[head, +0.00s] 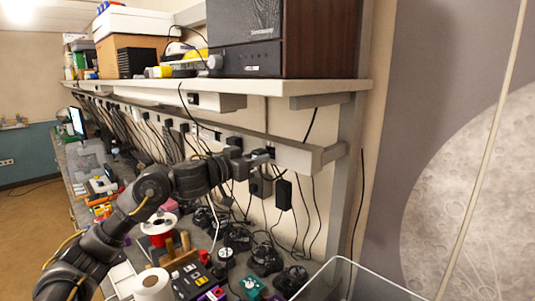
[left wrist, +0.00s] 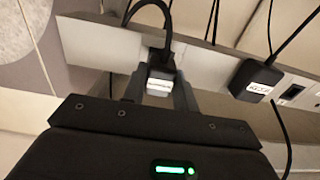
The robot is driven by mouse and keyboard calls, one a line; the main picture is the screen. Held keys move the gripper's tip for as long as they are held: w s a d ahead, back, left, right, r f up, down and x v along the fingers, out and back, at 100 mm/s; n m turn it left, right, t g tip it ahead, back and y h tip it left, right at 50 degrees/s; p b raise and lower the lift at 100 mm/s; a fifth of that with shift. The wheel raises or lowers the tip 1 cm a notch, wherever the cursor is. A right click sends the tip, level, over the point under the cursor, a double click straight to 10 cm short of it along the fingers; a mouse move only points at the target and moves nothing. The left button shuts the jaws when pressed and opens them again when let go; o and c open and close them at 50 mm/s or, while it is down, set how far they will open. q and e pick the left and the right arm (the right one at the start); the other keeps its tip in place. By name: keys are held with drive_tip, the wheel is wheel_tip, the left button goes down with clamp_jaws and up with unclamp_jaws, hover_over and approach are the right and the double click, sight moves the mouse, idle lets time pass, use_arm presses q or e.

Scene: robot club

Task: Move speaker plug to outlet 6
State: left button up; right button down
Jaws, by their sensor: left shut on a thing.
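In the left wrist view, my left gripper (left wrist: 160,90) is shut on a black plug (left wrist: 157,70) with a pale label and a black cable looping up from it. The plug is right at the white power strip (left wrist: 95,45); I cannot tell if it is seated in an outlet. In the head view, my left gripper (head: 264,157) is at the right part of the strip (head: 298,158), below the shelf. The speaker (head: 245,28) stands on the shelf above. Outlet numbers are not readable. My right gripper is not in view.
A black adapter (left wrist: 253,80) sits on the strip to the right of my gripper, beside a free-looking outlet (left wrist: 292,91). Another black adapter (head: 283,194) hangs below the strip. Cables hang along the wall.

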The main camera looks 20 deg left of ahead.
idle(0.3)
use_arm(q)
drive_tip(key=shift+p+v, duration=0.35)
drive_tip(key=shift+v, duration=1.4)
